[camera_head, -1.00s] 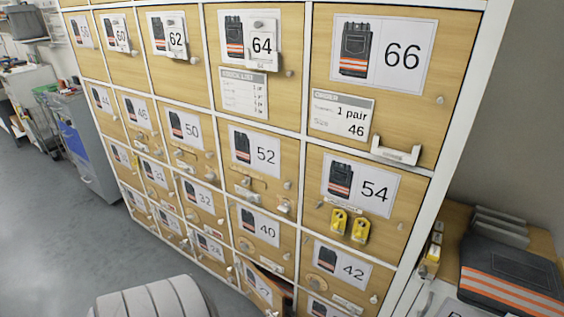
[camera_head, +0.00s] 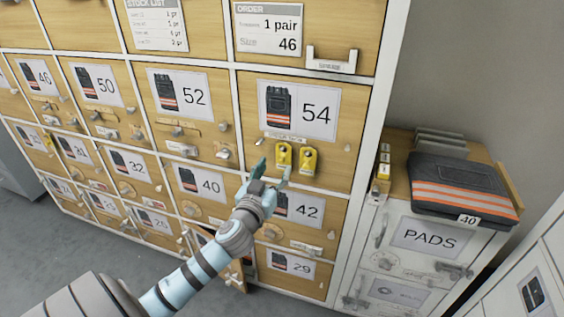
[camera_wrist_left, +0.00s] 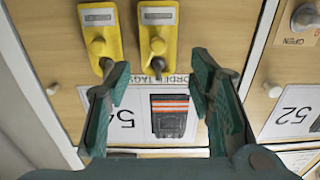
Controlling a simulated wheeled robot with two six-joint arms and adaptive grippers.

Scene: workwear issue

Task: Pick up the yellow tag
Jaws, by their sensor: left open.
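Two yellow tags hang side by side on the door numbered 54: a left one (camera_head: 283,155) and a right one (camera_head: 307,160) in the head view. They also show at the top of the left wrist view, one at left (camera_wrist_left: 100,35) and one at right (camera_wrist_left: 158,35), each on a metal peg. My left gripper (camera_head: 270,170) is open and empty, just left of and below the tags in the head view. In the wrist view its fingers (camera_wrist_left: 160,75) stand apart below the tags, touching neither as far as I can tell. My right gripper is out of view.
The 54 door label (camera_head: 297,110) sits above the tags. A drawer below (camera_head: 200,240) stands ajar near my left arm. A PADS cabinet (camera_head: 425,235) with folded dark trousers (camera_head: 460,187) on top stands at the right. Grey floor lies at lower left.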

